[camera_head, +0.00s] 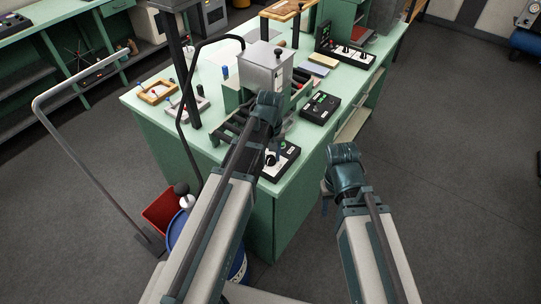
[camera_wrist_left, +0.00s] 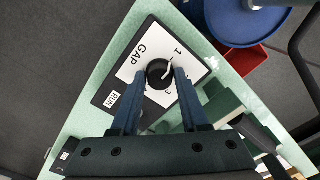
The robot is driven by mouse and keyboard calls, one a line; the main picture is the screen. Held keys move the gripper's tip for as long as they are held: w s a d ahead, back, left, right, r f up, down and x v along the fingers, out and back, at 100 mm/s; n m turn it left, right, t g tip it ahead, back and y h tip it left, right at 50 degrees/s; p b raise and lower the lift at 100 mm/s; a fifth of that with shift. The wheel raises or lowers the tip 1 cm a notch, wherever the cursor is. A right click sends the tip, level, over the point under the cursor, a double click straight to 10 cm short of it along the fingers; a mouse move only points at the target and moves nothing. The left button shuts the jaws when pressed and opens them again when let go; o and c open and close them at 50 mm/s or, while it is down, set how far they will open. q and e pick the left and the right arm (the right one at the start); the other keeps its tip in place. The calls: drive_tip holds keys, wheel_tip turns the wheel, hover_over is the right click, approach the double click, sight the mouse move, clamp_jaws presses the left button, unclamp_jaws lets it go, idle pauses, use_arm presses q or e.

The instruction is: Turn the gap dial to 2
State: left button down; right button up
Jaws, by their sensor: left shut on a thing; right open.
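The gap dial (camera_wrist_left: 158,76) is a round black knob with a white pointer, on a white plate marked GAP, with a 1 and a 3 visible. Its pointer leans toward the 1; a 2 is not visible. The dial's black box (camera_head: 281,162) sits at the near corner of the green bench. My left gripper (camera_wrist_left: 161,72) has its two blue fingers on either side of the knob, shut on it. In the head view my left wrist partly covers the box. My right gripper (camera_head: 326,198) hangs beside the bench, away from the dial, open and apparently empty.
A red bin (camera_head: 160,211) and blue drum (camera_head: 177,229) stand on the floor at left.

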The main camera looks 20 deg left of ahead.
use_arm(q)
drive_tip(key=shift+m, duration=0.3)
drive_tip(key=m, duration=1.1)
idle(0.7)
drive_tip(key=shift+c, duration=2.1)
unclamp_jaws()
